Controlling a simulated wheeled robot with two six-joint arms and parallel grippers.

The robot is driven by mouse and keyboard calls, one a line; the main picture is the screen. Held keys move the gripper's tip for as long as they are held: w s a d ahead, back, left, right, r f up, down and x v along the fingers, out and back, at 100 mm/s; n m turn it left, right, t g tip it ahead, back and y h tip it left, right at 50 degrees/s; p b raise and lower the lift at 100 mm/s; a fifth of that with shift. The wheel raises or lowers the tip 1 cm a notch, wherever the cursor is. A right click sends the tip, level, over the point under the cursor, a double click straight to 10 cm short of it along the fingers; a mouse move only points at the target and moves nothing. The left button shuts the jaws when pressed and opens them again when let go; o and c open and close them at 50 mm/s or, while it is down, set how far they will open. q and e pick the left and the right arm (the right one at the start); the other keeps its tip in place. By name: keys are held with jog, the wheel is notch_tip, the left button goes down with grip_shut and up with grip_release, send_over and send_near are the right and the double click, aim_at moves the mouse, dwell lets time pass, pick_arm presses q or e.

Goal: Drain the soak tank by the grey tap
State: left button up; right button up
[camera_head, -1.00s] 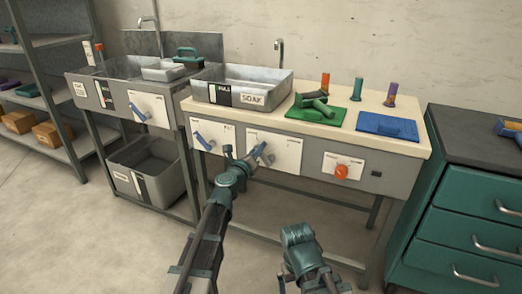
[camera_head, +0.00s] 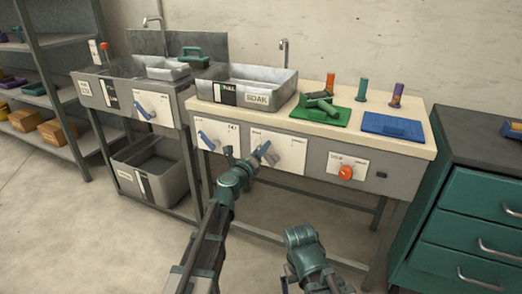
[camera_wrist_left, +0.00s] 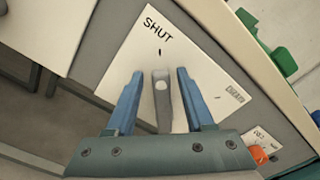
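The soak tank is a grey metal basin (camera_head: 278,92) labelled SOAK on the bench top, with a black-and-white strip on its front. Below it, a white plate (camera_head: 292,153) on the bench front carries the grey tap. In the left wrist view the grey tap (camera_wrist_left: 162,100) is a lever pointing toward the word SHUT on its plate (camera_wrist_left: 205,75). My left gripper (camera_head: 264,149) is at this plate. Its two blue fingers (camera_wrist_left: 160,75) are open, one on each side of the lever, with gaps visible. My right arm shows at the bottom, but its fingers do not.
A plate with a blue lever (camera_head: 207,140) is to the left and an orange knob (camera_head: 346,173) to the right. A green mat (camera_head: 330,117) and a blue mat (camera_head: 393,126) lie on the bench. A grey bin (camera_head: 160,185) stands under the left sink. A teal drawer cabinet (camera_head: 460,220) is at right.

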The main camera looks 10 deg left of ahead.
dwell(0.3)
pick_arm(q)
jog(key=v, duration=1.4)
jog(key=shift+d, duration=0.1)
dwell(0.4)
